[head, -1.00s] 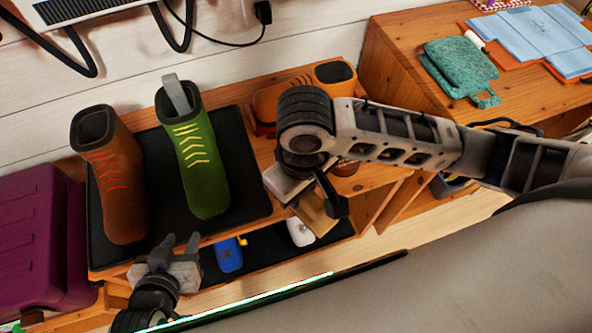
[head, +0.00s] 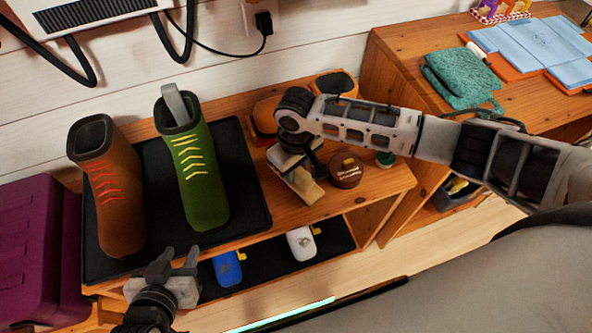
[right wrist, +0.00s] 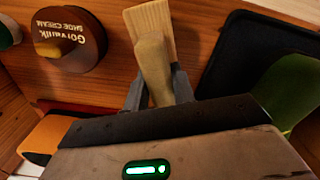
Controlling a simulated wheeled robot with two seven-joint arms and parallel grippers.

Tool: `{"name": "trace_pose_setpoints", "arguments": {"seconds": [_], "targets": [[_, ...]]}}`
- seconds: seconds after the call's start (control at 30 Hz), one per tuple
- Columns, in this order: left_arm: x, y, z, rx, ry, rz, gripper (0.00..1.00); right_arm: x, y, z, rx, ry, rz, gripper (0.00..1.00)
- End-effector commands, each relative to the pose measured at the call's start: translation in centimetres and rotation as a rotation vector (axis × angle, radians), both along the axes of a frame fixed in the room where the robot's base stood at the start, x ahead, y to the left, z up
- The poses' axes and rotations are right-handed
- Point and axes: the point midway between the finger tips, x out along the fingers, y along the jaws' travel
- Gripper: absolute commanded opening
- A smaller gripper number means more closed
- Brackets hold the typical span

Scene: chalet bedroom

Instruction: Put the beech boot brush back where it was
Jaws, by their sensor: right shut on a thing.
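The beech boot brush (head: 308,188) is pale wood, held by my right gripper (head: 296,172) over the bench top, between the black mat and the shoe cream tin (head: 346,171). In the right wrist view the brush (right wrist: 153,25) sticks out between the two fingers of the right gripper (right wrist: 157,88), which are shut on its handle. I cannot tell whether the brush touches the wood. My left gripper (head: 178,262) is empty, its fingers apart, at the bench's front edge below the boots.
A brown boot (head: 107,190) and a green boot (head: 195,175) stand on the black mat (head: 250,190). Orange footwear (head: 265,115) stands behind my right arm. Blue (head: 228,270) and white (head: 300,242) items lie on the lower shelf. A purple case (head: 30,240) is at left.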

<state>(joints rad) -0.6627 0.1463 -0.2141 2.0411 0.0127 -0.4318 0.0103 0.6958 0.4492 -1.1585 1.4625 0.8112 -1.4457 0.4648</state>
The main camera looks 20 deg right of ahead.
Motion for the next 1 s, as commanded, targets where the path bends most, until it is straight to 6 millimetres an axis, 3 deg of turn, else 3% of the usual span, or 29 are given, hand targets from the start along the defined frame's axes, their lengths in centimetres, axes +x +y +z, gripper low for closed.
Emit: {"name": "trace_pose_setpoints", "arguments": {"seconds": [0.1, 0.47, 0.5, 0.57, 0.87, 1.0], "targets": [[0.0, 0.0, -0.1, 0.000, 0.001, -0.001, 0.36, 0.0, 0.0, -1.0, 0.000, -0.001, -0.001, 0.07], [-0.1, 0.0, -0.2, 0.001, 0.003, -0.002, 0.36, 0.0, 0.0, -1.5, 0.001, 0.000, -0.002, 0.07], [0.0, 0.0, -0.2, 0.001, 0.003, -0.002, 0.36, 0.0, 0.0, -1.5, 0.001, 0.000, -0.002, 0.31], [0.0, 0.0, -0.2, 0.001, 0.003, -0.002, 0.36, 0.0, 0.0, -1.5, 0.000, -0.001, -0.002, 0.47], [0.0, 0.0, -0.2, 0.001, 0.002, -0.002, 0.36, 0.0, 0.0, -1.3, 0.001, -0.002, -0.001, 0.47], [0.0, 0.0, 0.0, 0.001, 0.001, -0.002, 0.36, 0.1, 0.0, 0.0, 0.002, -0.004, -0.001, 0.47]]}}
